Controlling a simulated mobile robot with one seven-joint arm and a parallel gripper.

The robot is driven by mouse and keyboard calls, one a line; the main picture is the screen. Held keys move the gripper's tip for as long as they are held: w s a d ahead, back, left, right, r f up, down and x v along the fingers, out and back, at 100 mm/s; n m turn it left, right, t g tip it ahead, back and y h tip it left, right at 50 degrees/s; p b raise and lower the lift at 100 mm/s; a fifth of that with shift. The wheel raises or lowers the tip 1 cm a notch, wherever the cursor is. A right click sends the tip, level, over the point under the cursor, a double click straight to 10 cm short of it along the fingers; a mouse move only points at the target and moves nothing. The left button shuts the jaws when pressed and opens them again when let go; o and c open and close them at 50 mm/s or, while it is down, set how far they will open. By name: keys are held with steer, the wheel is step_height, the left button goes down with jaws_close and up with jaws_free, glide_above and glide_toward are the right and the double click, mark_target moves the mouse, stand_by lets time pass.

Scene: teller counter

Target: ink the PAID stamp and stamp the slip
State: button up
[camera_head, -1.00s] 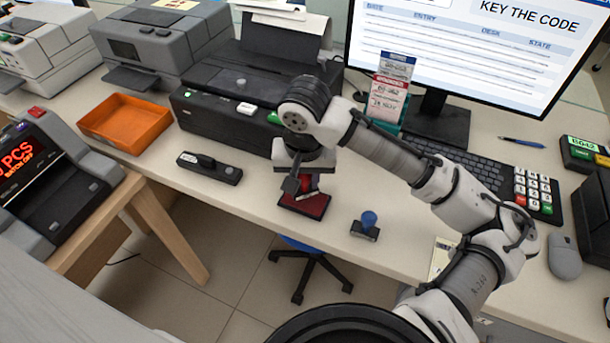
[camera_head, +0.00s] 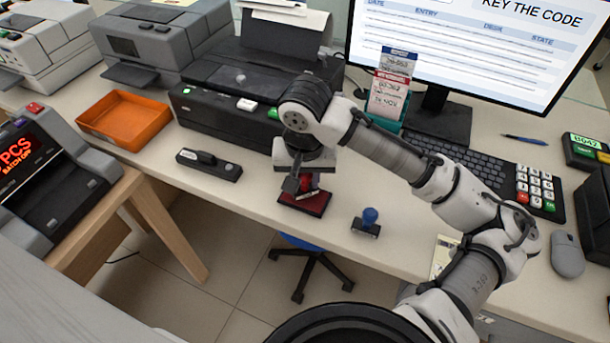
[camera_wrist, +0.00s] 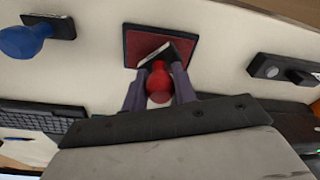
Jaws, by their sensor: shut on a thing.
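My gripper (camera_head: 304,184) is shut on the red-handled stamp (camera_wrist: 159,78), with a finger on each side of the handle. The stamp's base lies over the dark-red ink pad (camera_head: 317,207), which also shows in the wrist view (camera_wrist: 134,48). The base looks turned relative to the pad; I cannot tell if it touches it. A blue-handled stamp (camera_head: 369,217) stands apart, right of the pad; it also shows in the wrist view (camera_wrist: 24,41). I cannot read which stamp says PAID. A pale-yellow paper (camera_head: 441,254), perhaps the slip, is partly hidden by my arm.
A black stapler-like device (camera_head: 209,165) lies left of the pad, and an orange tray (camera_head: 124,121) farther left. A black printer (camera_head: 225,115) stands behind. A card holder (camera_head: 388,98), monitor, keyboard (camera_head: 465,165) and keypad fill the right back. The counter's front edge is close.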

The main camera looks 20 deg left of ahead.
steer(key=shift+f, duration=0.5)
stand_by(1.4)
step_height(320, 180, up, 7)
steer(key=p, duration=0.7)
steer(key=shift+r, duration=0.1)
stand_by(0.3)
step_height(320, 180, down, 3)
steer(key=b, duration=0.3)
